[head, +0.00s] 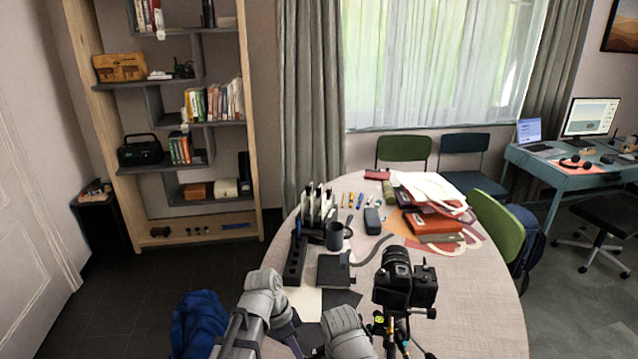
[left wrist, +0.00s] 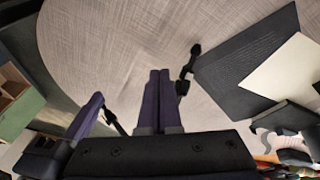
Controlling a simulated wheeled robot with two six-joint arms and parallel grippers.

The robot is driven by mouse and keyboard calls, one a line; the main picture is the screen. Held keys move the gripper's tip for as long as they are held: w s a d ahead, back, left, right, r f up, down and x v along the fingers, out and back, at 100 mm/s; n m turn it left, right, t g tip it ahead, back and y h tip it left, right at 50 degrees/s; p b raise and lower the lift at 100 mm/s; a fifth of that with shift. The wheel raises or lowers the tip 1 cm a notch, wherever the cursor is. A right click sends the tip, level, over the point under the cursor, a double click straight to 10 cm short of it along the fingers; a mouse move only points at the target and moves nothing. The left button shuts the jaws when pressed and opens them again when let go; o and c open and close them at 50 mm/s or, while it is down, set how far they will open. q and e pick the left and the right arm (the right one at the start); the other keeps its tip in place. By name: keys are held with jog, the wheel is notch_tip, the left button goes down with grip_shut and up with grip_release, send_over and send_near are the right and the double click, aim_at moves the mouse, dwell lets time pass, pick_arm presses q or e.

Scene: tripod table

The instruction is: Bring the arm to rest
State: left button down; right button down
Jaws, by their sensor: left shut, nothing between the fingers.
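My left gripper (left wrist: 159,74) shows in the left wrist view with its two purple fingers pressed together and nothing between them. It is over the pale wood-grain table top (left wrist: 110,45), which also shows in the head view (head: 470,290). In the head view, grey arm links of mine rise at the bottom middle, by the table's near edge. The left fingertips cannot be made out there.
A black camera (head: 405,285) stands on a tripod (head: 390,330) close to my arm links. A blue bag (head: 198,322) is at the lower left.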

pick_arm(q)
jog(key=s+n+y, duration=0.4)
jog(key=s+n, duration=0.5)
jog(key=shift+a+t+y, duration=0.2)
jog(key=shift+t+y, duration=0.1)
jog(key=shift+y, duration=0.1)
jog(key=shift+f, duration=0.1)
dwell(0.4)
